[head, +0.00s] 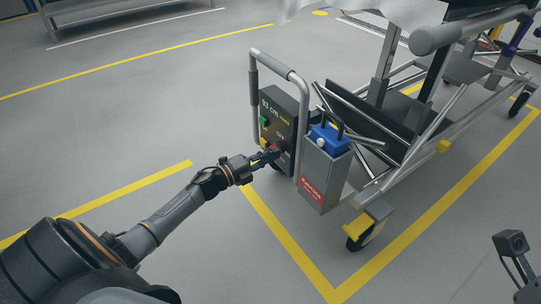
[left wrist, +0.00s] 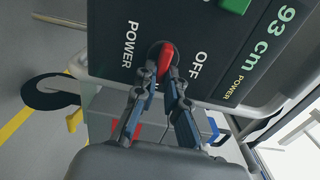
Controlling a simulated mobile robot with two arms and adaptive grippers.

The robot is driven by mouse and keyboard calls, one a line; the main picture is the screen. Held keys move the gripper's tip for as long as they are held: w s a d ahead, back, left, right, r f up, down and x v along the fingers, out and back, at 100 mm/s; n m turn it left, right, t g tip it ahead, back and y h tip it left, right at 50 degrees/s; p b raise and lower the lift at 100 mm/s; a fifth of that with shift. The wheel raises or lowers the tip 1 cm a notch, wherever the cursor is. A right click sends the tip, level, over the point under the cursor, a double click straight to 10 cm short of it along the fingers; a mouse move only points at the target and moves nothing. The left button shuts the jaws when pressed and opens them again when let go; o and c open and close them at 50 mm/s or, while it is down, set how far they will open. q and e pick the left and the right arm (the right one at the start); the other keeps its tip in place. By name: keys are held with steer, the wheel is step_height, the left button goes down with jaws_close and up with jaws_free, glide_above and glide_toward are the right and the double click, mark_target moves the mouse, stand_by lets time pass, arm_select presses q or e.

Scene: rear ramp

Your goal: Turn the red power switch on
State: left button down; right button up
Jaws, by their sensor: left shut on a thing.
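The red power switch (left wrist: 167,56) is on the dark control panel (left wrist: 205,25) of a wheeled cart. In the left wrist view it lies between the words "POWER" and "OFF". My left gripper (left wrist: 163,82) is shut on the switch, one finger on each side of it. In the head view the left gripper (head: 266,157) reaches the lower part of the panel (head: 271,113), and the switch is small and partly hidden there. The full set of switch markings is not visible.
A metal handle (head: 253,85) arches beside the panel. A grey box (head: 325,178) with a red label and a blue case (head: 328,139) on top is right of it. The cart frame (head: 440,130) stretches to the right. Yellow lines (head: 285,240) mark the floor; the left floor is clear.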

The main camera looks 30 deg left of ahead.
arm_select(q)
steer(key=shift+f, duration=0.1)
steer(key=c, duration=1.4)
jaws_free()
steer(key=v, duration=1.2)
